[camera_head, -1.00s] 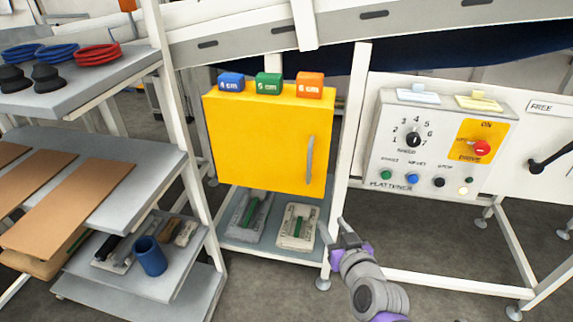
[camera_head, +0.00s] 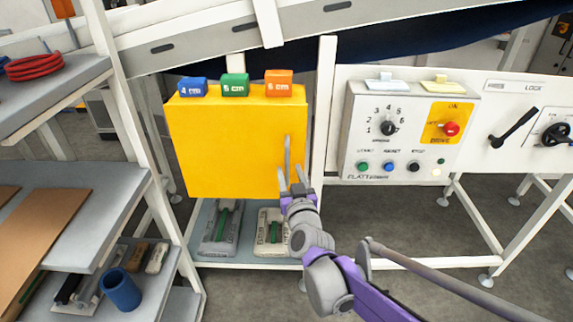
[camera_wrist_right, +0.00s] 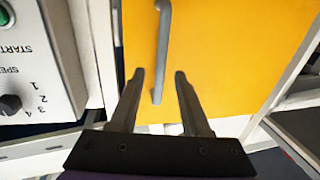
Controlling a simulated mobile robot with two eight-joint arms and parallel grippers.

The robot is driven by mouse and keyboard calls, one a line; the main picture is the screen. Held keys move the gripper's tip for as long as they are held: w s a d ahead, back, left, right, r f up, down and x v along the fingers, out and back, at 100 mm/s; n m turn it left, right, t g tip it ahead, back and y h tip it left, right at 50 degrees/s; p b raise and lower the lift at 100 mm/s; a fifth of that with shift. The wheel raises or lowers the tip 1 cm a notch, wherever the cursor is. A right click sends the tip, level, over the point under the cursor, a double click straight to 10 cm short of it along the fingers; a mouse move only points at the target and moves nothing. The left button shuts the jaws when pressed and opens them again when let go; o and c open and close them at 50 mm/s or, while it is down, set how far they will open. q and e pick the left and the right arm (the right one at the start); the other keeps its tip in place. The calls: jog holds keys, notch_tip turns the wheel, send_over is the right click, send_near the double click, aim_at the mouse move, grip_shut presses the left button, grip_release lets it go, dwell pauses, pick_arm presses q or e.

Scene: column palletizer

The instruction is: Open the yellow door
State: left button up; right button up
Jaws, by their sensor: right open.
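The yellow door (camera_head: 225,150) is the front of a yellow cabinet and looks closed. Its grey vertical handle (camera_head: 288,155) is near the right edge. My right gripper (camera_head: 291,178) is open, with its fingertips at the lower part of the handle in the head view. In the right wrist view the two open fingers (camera_wrist_right: 158,75) point at the yellow door (camera_wrist_right: 225,50), and the handle (camera_wrist_right: 163,45) lies between and beyond them. I cannot tell whether either finger touches it. My left gripper is not in view.
Blue (camera_head: 193,87), green (camera_head: 235,85) and orange (camera_head: 278,83) blocks stand on the cabinet. A control panel (camera_head: 405,135) is to its right, beyond a white post (camera_head: 323,110). Shelves (camera_head: 85,215) stand at left. Two grey items with green parts lie below the cabinet.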

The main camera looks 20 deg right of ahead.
aim_at(288, 166)
jog(key=shift+w+d, duration=0.15)
jog(key=shift+w, duration=1.85)
grip_shut()
